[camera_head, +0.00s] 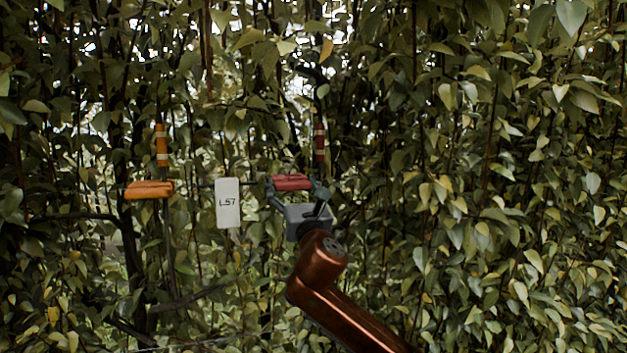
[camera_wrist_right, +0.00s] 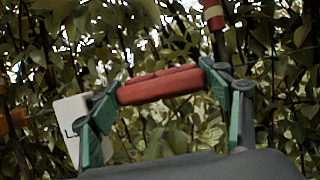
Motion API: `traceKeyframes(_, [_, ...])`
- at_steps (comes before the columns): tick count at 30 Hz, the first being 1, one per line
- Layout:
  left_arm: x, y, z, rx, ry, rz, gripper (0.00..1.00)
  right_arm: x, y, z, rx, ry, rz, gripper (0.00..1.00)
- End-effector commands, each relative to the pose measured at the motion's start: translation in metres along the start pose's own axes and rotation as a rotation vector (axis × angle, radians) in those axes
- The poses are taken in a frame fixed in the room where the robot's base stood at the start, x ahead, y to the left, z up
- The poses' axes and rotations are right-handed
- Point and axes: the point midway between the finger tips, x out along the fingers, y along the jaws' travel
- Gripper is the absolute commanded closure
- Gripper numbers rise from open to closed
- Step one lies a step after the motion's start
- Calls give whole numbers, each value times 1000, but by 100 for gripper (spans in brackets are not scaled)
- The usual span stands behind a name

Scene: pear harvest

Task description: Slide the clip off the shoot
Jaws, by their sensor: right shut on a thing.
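A red clip (camera_head: 292,183) lies level in the middle of the head view, in front of the foliage. My right gripper (camera_head: 295,187) is shut on it, one finger at each end. In the right wrist view the red clip (camera_wrist_right: 160,86) spans between the green-padded fingers. An orange clip (camera_head: 149,190) sits further left. A thin dark shoot shows as a line between the orange clip and the white tag; whether it runs through the red clip is hidden. My left gripper is not in view.
A white tag marked L57 (camera_head: 228,210) hangs just left of my right gripper. A stem with orange and white bands (camera_head: 161,145) stands above the orange clip, and one with red and white bands (camera_head: 319,142) behind the red clip. Dense leaves surround everything.

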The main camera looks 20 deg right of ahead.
Motion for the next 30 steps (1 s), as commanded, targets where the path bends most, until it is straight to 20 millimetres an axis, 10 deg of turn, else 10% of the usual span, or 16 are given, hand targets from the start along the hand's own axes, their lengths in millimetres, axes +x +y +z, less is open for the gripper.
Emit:
traceKeyframes(12, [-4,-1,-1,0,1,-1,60,-1,18,0,1,-2,7,73])
traceKeyframes(13, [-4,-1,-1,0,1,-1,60,-1,18,0,1,-2,7,28])
traceKeyframes(30, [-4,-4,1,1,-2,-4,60,-2,14,0,-1,-2,1,12])
